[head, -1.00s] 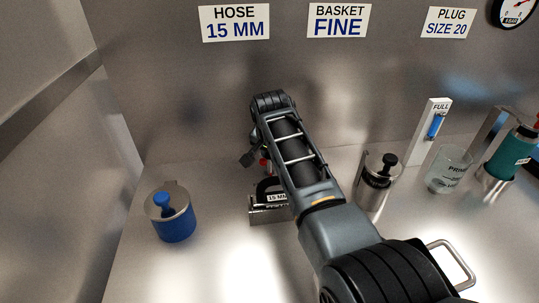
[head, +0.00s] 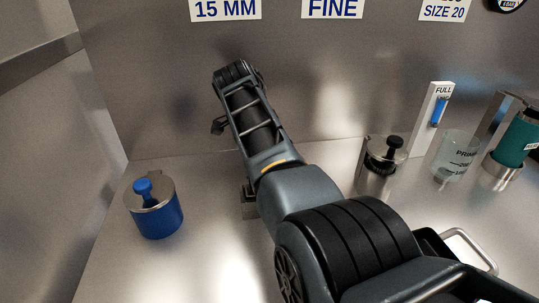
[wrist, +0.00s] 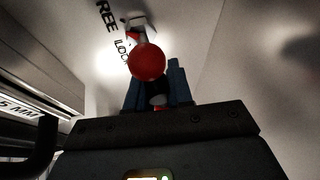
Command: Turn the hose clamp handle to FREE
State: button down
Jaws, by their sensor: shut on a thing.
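The hose clamp handle has a round red knob (wrist: 146,62), seen close up in the wrist view. Printed words beside it read FREE (wrist: 106,16) and, partly hidden by the knob, apparently LOCK (wrist: 122,50). My gripper (wrist: 156,84) is shut on the handle, its two dark blue fingers on either side just below the knob. The exact handle angle is hard to tell. In the head view my arm covers most of the clamp; only part of its metal block (head: 249,200) shows, and the handle is hidden.
A blue lidded pot (head: 156,212) stands left of my arm. To the right are a steel canister (head: 380,165), a white FULL gauge (head: 434,115), a clear beaker (head: 455,157) and a teal bottle (head: 516,140). The back wall is close behind.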

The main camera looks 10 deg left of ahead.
jog(key=shift+s+f+m+b, duration=0.1)
jog(key=shift+s+m+b, duration=0.05)
jog(key=shift+m+b, duration=0.4)
jog(key=c, duration=1.1)
grip_release()
jog(key=v, duration=0.8)
jog(key=shift+a, duration=0.1)
